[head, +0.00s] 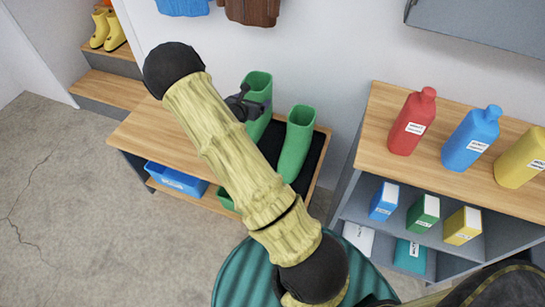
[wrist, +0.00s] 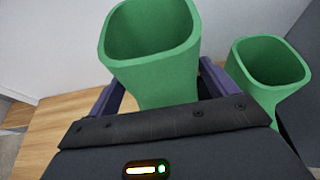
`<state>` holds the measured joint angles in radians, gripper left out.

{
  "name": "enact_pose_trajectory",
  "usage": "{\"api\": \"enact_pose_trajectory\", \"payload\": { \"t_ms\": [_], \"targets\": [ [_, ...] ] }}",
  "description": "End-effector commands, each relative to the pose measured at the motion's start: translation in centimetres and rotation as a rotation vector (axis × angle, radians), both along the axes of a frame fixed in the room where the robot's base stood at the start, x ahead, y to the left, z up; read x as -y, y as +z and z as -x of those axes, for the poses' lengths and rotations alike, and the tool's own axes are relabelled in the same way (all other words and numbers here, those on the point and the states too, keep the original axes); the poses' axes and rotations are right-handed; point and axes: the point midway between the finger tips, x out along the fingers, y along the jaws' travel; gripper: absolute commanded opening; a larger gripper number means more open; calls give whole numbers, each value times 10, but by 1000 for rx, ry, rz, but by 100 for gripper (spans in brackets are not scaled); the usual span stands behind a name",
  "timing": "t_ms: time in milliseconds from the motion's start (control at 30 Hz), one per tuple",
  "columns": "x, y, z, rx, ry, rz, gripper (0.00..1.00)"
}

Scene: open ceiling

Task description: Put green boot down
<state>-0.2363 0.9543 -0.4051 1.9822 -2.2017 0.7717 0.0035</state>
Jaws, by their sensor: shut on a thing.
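Two green boots are at the low wooden bench (head: 150,134). My gripper (head: 250,103) is shut on the left green boot (head: 257,86), by its upper shaft. This boot is upright, and its open top fills the upper middle of the wrist view (wrist: 152,35). The right green boot (head: 298,140) stands upright beside it on a black mat (head: 316,158); it also shows at the right of the wrist view (wrist: 268,75). My arm hides the held boot's foot, so I cannot tell whether it touches the mat. The gripper's fingers (wrist: 160,100) lie on either side of the held boot.
A shelf unit (head: 365,150) with red, blue and yellow bottles and small boxes stands right of the bench. A blue bin (head: 176,180) sits under the bench. Yellow boots (head: 107,29) stand at the back left. A teal round ribbed object (head: 240,275) is in front.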

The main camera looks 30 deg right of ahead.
Motion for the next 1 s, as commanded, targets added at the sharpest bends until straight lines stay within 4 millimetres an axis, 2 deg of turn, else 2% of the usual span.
{"api": "enact_pose_trajectory", "payload": {
  "t_ms": [167, 400, 500, 867, 1000],
  "targets": [
    [0, -7, 0, 0, -1, 2, 32],
    [0, -48, 0, -2, -1, 2, 32],
    [0, -60, 0, 0, -1, 2, 32],
    [0, -64, 0, 1, 0, 2, 32],
    [0, -79, 0, 0, -1, 2, 32]
  ]
}}
